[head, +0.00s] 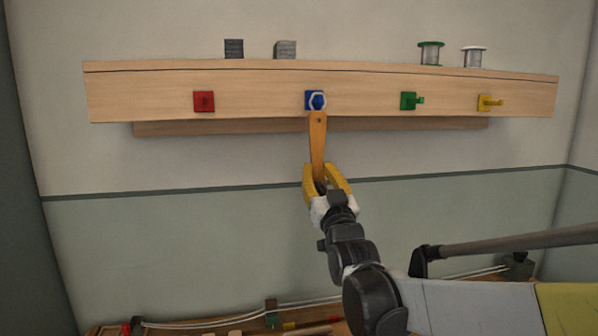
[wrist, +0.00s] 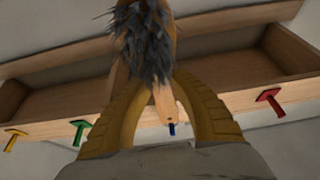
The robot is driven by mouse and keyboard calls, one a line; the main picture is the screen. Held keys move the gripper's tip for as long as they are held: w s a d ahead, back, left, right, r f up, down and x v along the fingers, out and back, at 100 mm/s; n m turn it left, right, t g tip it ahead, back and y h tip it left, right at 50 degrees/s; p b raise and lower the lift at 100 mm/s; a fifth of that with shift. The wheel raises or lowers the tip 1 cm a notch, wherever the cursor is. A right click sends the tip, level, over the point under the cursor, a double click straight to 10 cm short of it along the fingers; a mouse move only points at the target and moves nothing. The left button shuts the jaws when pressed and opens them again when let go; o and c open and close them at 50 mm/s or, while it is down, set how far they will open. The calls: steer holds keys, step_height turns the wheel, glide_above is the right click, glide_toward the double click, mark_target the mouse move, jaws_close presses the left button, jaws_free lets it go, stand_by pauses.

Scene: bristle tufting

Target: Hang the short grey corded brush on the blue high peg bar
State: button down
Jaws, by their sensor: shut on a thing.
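The grey corded brush has shaggy grey bristles (wrist: 145,42) and a light wooden handle (head: 318,140). My gripper (head: 326,178), with yellow fingers, is shut on it below the shelf. The handle points up, its holed end just under the blue peg bar (head: 314,101). A pale ring shows around the blue peg in the head view; I cannot tell whether it is the cord looped over the peg. In the wrist view the handle passes between the fingers toward the blue peg (wrist: 172,129). The bristles are hidden in the head view.
A red peg (head: 203,101) is left of the blue one; a green peg (head: 409,101) and a yellow peg (head: 490,102) are to the right. Grey blocks (head: 285,50) and wire spools (head: 431,54) stand on the wooden shelf (head: 150,90). Wall below is clear.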

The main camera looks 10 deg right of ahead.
steer(key=c, duration=1.1)
jaws_free()
steer(key=shift+c, duration=0.2)
steer(key=shift+s, duration=0.1)
steer(key=shift+v, duration=3.45)
steer(key=s+f+g+b, duration=0.2)
steer(key=s+f+g, duration=0.5)
steer(key=s+f, duration=0.6)
steer(key=s+f+g+b, duration=0.3)
steer(key=s+f+g, duration=0.5)
steer(key=s+f, duration=0.5)
step_height(320, 180, down, 6)
steer(key=shift+f+g, duration=0.15)
steer(key=shift+g, duration=0.15)
